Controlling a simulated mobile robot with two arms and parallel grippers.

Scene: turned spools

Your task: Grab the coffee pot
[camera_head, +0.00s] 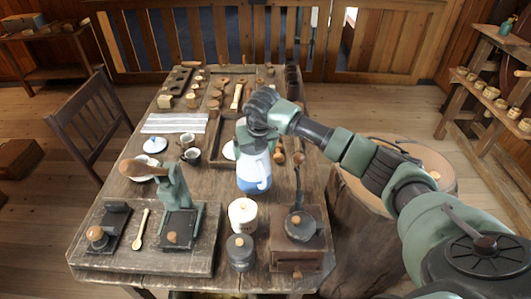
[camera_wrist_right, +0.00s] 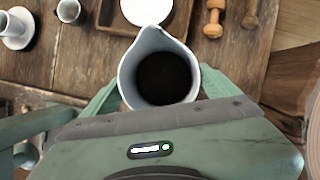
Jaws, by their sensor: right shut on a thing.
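The coffee pot (camera_head: 254,175) is white above and blue below. It stands upright near the middle of the wooden table. My right gripper (camera_head: 252,146) comes down over it from above and covers its upper part in the head view. In the right wrist view, the pot's pale, spouted rim (camera_wrist_right: 130,72) sits between the two green fingers, with dark contents inside. The right gripper is shut on the pot. I cannot tell whether the pot's base touches the table. My left gripper is not in view.
A white canister (camera_head: 242,222), a dark jar (camera_head: 240,258) and a coffee grinder (camera_head: 297,240) stand in front of the pot. A green lever press (camera_head: 178,215) is at front left. Small cups (camera_head: 190,150) stand left of the pot. A stump (camera_head: 350,235) is right of the table.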

